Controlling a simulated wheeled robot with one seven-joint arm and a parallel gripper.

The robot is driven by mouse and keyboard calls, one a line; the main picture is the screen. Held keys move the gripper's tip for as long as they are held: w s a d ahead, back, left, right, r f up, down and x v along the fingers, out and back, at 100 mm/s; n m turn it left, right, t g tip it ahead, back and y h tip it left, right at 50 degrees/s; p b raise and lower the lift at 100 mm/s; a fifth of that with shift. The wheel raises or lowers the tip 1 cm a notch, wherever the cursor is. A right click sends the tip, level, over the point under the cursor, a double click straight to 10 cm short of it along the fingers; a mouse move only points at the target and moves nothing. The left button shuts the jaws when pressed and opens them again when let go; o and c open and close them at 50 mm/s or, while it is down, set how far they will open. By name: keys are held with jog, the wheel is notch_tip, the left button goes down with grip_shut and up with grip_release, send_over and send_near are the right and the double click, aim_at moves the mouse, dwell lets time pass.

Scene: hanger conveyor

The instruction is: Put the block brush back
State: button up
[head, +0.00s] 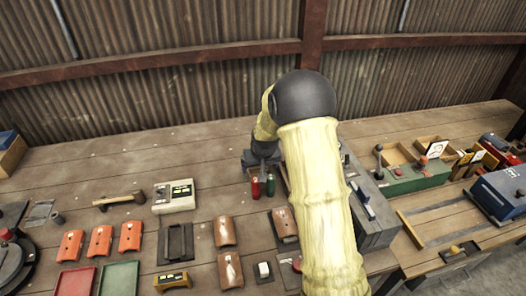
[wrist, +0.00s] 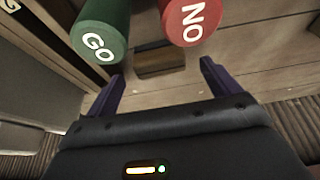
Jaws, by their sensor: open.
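My gripper (wrist: 162,72) is open, with its two dark purple fingers apart and nothing between them in the wrist view. A small brown wooden block (wrist: 160,60) lies just beyond the fingertips; it may be the block brush, but I cannot tell for sure. In the head view my gripper is over the bench behind the pale yellow arm, and its fingers are mostly hidden there. I cannot make out the block brush clearly in the head view.
A green GO cylinder (wrist: 98,32) and a red NO cylinder (wrist: 188,20) stand close to the fingers. The wooden bench (head: 120,165) also holds a cream instrument (head: 173,196), a hammer (head: 118,199), orange plates (head: 131,236) and a green control box (head: 415,177).

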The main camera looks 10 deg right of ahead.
jog(key=b+v, duration=0.1)
jog(key=v, duration=1.2)
jog(key=shift+s+r, duration=0.2)
jog(key=shift+r, duration=0.05)
jog(key=s+f+g, duration=0.1)
jog(key=s+f, duration=0.1)
jog(key=s, duration=0.9)
jog(key=s+f+p, duration=0.1)
jog(key=s+f, duration=0.1)
jog(key=s, duration=1)
jog(key=shift+g, duration=0.4)
jog(key=shift+c, duration=0.4)
